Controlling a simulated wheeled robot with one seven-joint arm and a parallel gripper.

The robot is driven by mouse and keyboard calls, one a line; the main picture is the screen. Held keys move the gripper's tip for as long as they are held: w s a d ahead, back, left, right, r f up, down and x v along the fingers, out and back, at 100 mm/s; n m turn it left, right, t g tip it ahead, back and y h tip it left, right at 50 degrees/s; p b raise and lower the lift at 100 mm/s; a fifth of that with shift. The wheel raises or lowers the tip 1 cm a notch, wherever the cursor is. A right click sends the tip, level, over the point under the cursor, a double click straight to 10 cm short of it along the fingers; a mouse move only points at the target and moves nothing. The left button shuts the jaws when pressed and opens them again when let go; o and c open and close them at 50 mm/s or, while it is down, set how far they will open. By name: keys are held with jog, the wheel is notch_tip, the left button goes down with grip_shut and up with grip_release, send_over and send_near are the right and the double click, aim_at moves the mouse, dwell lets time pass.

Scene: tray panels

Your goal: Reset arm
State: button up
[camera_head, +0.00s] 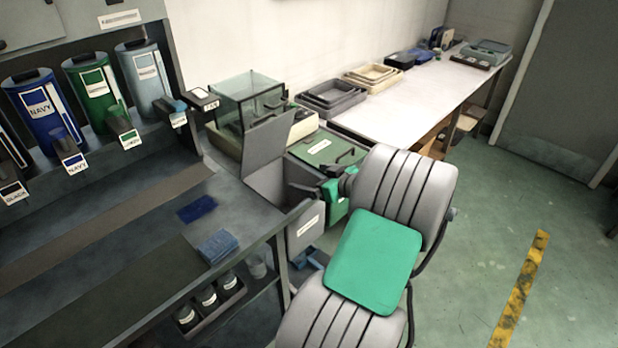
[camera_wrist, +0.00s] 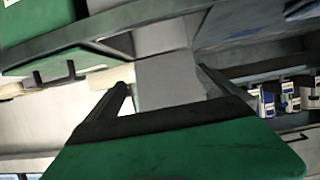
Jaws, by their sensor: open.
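My gripper (camera_head: 310,190) is near the middle of the head view, at the end of my folded grey and green arm. It points left, close to a grey bin (camera_head: 305,232) with a raised lid (camera_head: 268,143). In the wrist view, the two dark fingers of my gripper (camera_wrist: 163,80) stand wide apart. I see nothing held between them; a grey surface shows behind the gap. In the head view my fingertips are small, and I cannot tell whether they touch the bin.
A dark workbench (camera_head: 120,270) fills the left, with a blue cloth (camera_head: 197,208) and a folded blue cloth (camera_head: 217,246). Coloured canisters (camera_head: 97,88) stand behind. A green-lidded bin (camera_head: 325,150) is beside the grey one. A white table (camera_head: 440,95) carries trays. Green floor at right is clear.

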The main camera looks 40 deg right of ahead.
dwell(0.4)
jog(key=s+a+f+m+g+y, duration=0.1)
jog(key=s+a+f+m+g, duration=0.1)
jog(key=s+f+m+g, duration=0.3)
jog(key=s+a+f+m+g+y, duration=0.1)
jog(key=s+a+f+m, duration=0.2)
jog(key=f, duration=0.5)
jog(key=s+a+m+g, duration=0.3)
jog(key=s+a+g, duration=0.5)
jog(key=s, duration=0.6)
jog(key=w+a+r+n+t, duration=0.1)
jog(key=w+a+r+n, duration=0.2)
jog(key=a, duration=0.4)
jog(key=w+a+r+n+t+h, duration=0.1)
jog(key=w+a+r+n, duration=0.3)
jog(key=a+r, duration=0.3)
jog(key=w+a+r+n+t+h, duration=0.1)
jog(key=w+a+r+n, duration=0.3)
jog(key=a, duration=0.5)
jog(key=shift+w+a+r+t, duration=0.25)
jog(key=shift+w+r+t, duration=0.15)
jog(key=shift+w+r, duration=0.25)
